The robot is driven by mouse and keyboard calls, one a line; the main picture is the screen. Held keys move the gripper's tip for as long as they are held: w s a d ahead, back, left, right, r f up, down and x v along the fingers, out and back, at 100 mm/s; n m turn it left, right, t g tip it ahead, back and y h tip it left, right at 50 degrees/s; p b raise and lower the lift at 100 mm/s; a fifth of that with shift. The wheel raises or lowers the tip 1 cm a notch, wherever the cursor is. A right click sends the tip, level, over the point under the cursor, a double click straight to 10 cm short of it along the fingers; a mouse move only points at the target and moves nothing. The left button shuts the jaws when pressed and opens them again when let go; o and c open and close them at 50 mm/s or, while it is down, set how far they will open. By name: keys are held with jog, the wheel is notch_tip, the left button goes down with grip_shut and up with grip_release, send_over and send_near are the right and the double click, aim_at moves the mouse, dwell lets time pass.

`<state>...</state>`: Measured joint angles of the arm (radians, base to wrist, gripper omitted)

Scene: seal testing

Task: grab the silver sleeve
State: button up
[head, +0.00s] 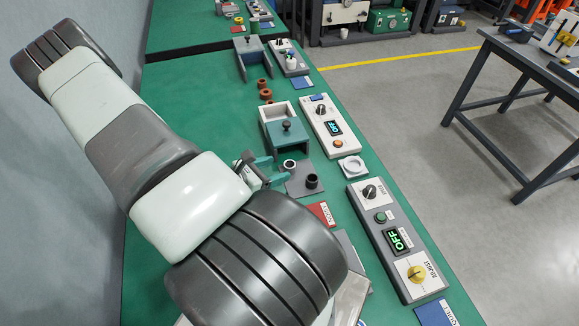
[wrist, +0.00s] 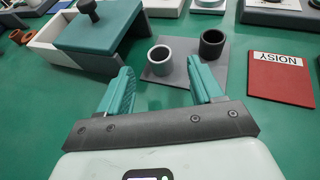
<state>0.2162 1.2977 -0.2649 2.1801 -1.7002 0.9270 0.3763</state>
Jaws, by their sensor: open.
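The silver sleeve (wrist: 160,60) is a short, light grey hollow cylinder standing upright on a grey square plate (wrist: 186,75). In the head view the sleeve (head: 289,165) shows as a small ring beside my gripper's fingers. A black sleeve (wrist: 212,43) of similar shape stands on the same plate to its right. My gripper (wrist: 163,88) is open and empty, with teal fingers. The silver sleeve appears ahead of the fingertips and between them in the wrist view, apart from both. In the head view my gripper (head: 267,171) is just left of the plate.
A teal cover with a black knob (wrist: 95,30) and a white box stand left of the plate. A red card marked NOISY (wrist: 281,78) lies to the right. Control panels (head: 390,240) line the bench's right edge. Brown rings (head: 265,94) lie farther back.

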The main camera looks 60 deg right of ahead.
aim_at(293, 164)
jog(key=shift+x, duration=3.05)
jog(key=c, duration=1.1)
